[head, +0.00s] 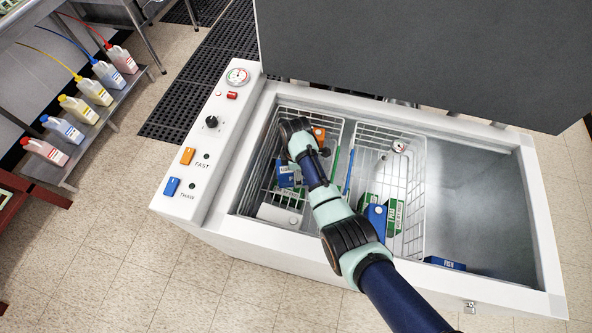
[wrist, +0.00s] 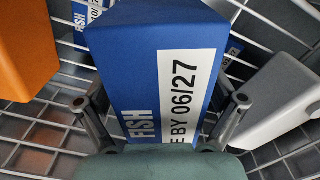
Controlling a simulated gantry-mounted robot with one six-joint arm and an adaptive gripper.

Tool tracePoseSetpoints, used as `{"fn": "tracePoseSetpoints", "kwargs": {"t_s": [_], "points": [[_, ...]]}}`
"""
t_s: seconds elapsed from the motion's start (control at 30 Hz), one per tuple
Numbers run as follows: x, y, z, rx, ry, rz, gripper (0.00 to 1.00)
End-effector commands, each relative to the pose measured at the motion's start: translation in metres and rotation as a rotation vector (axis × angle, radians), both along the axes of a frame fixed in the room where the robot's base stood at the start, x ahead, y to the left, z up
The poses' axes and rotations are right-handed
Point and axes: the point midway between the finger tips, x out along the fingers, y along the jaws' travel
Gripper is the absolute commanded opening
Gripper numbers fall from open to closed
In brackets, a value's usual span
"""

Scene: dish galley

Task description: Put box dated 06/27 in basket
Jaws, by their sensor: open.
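A blue box marked FISH (wrist: 135,75) with a white label reading 06/27 fills the middle of the wrist view. My gripper (wrist: 162,108) is open, with one finger on each side of this box; contact cannot be told. In the head view my gripper reaches down into the left wire basket (head: 336,121), and a blue box (head: 287,176) shows beside it; its date is not readable there. The right wire basket (head: 407,134) stands next to it in the open chest freezer (head: 520,250).
In the wrist view an orange box (wrist: 22,50) lies left and a pale box (wrist: 280,100) right of the fingers. The right basket holds a blue box (head: 376,218) and green boxes (head: 394,214). Another blue FISH box (head: 445,263) lies on the freezer floor, mostly bare at right.

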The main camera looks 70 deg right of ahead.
Motion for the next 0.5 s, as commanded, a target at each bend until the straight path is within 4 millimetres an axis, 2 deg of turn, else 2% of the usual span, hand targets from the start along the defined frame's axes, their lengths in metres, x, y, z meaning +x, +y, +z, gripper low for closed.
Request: {"fn": "tracePoseSetpoints", "kwargs": {"t_s": [0.17,0.27,0.37,0.5], "points": [[0.0,0.0,0.001,0.0,0.0,0.0,0.94],[0.001,0.0,0.01,-0.002,-0.001,0.0,0.94],[0.001,-0.001,0.031,-0.003,-0.003,0.0,0.94],[0.001,-0.001,0.068,-0.003,-0.003,0.0,0.94]]}}
